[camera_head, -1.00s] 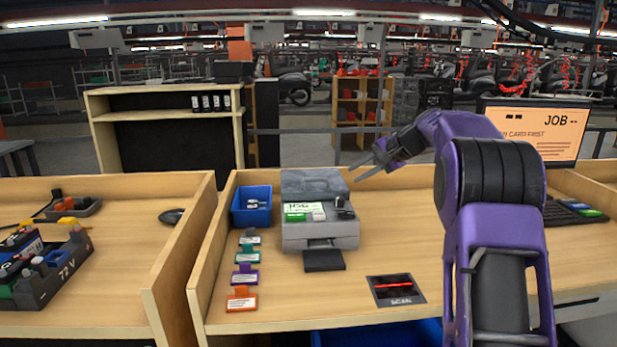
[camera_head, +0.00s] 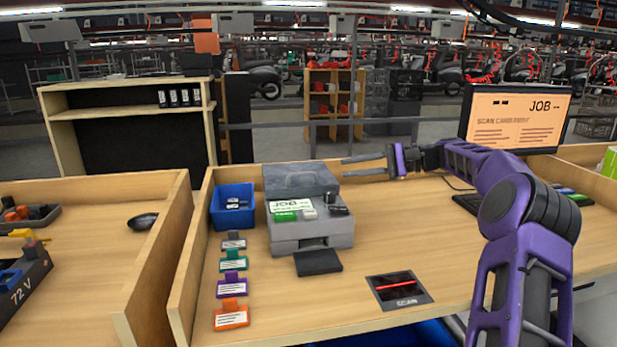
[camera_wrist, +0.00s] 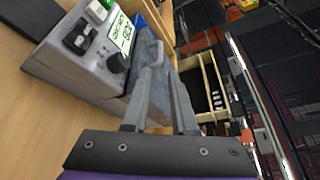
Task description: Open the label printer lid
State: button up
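The label printer (camera_head: 326,234) is a grey box on the wooden bench, with a JOB display (camera_head: 290,206), a green button and dark knobs. Its darker grey lid (camera_head: 290,185) has a raised handle and appears shut at the back of the printer. My gripper (camera_head: 345,168) points left, just right of the lid, its two fingers apart with nothing visible between them. In the wrist view, the fingers (camera_wrist: 163,75) reach towards the lid handle (camera_wrist: 151,48); I cannot tell whether they touch it. The printer (camera_wrist: 88,70) also shows there at upper left.
A blue bin (camera_head: 222,212) stands left of the printer, with several coloured cards (camera_head: 232,287) in front of it. A black scan pad (camera_head: 398,290) lies front right. A JOB monitor (camera_head: 515,117) and keyboard (camera_head: 470,203) are at right. Wooden walls edge the bench.

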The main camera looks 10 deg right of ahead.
aim_at(308, 173)
jog(key=b+x, duration=0.1)
jog(key=x, duration=1)
jog(key=shift+a, duration=0.1)
grip_shut()
dwell(1.0)
